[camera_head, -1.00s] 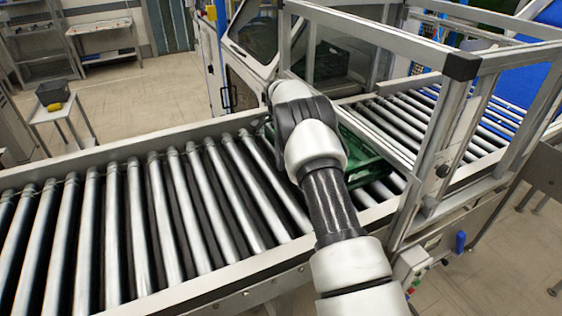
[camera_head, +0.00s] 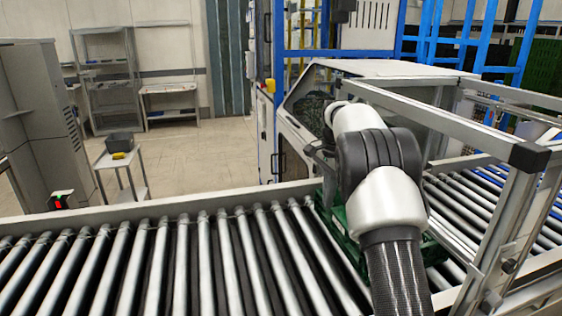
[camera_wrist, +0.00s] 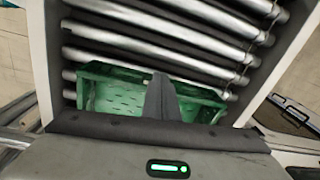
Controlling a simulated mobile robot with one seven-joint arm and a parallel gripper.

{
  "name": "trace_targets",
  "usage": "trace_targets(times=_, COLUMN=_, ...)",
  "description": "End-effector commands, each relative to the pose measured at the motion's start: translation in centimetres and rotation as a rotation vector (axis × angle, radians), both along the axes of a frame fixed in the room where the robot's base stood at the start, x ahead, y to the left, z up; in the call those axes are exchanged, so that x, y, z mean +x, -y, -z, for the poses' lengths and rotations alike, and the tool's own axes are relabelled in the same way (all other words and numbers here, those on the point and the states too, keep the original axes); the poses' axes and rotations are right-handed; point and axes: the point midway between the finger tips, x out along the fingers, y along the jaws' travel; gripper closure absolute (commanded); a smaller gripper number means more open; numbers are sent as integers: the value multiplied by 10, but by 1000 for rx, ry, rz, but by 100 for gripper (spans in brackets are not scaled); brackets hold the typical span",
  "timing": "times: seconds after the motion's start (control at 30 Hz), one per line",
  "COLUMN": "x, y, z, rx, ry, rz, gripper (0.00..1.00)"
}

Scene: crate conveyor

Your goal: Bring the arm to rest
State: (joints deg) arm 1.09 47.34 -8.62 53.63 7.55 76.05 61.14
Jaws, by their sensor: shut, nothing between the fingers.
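My arm reaches out over the roller conveyor in the head view, and its hand is mostly hidden behind its own links there. In the wrist view my gripper (camera_wrist: 160,98) shows its dark fingers together, with nothing between them. The fingers point over a green crate (camera_wrist: 108,95) on the rollers. I cannot see anything inside the crate. In the head view the crate (camera_head: 340,222) is partly hidden behind my arm.
The roller conveyor (camera_head: 155,262) is clear on the left. A grey metal frame (camera_head: 520,200) stands over it on the right, close to my arm. A machine housing (camera_head: 300,130) stands behind. A small table (camera_head: 125,165) with a dark bin stands at the far left.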

Motion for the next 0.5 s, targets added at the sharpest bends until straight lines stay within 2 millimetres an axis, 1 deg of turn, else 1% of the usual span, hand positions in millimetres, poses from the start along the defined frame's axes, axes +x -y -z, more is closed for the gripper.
trace_targets(times=0.03, x=-14, y=-2, z=-34, rx=1, ry=30, rz=-48, gripper=100)
trace_targets(times=0.1, x=-37, y=-6, z=-67, rx=0, ry=64, rz=-130, gripper=100)
trace_targets(times=0.17, x=-58, y=-9, z=-92, rx=-6, ry=93, rz=-201, gripper=100)
trace_targets(times=0.2, x=-74, y=-11, z=-108, rx=-12, ry=111, rz=-250, gripper=100)
trace_targets(times=0.27, x=-99, y=-16, z=-129, rx=-22, ry=140, rz=-324, gripper=100)
trace_targets(times=0.33, x=-130, y=-21, z=-149, rx=-37, ry=173, rz=-411, gripper=100)
trace_targets(times=0.37, x=-144, y=-23, z=-156, rx=-44, ry=187, rz=-448, gripper=100)
trace_targets(times=0.4, x=-163, y=-26, z=-165, rx=-56, ry=206, rz=-499, gripper=100)
trace_targets(times=0.47, x=-192, y=-31, z=-175, rx=-78, ry=233, rz=-576, gripper=100)
trace_targets(times=0.5, x=-211, y=-34, z=-180, rx=-94, ry=251, rz=-628, gripper=100)
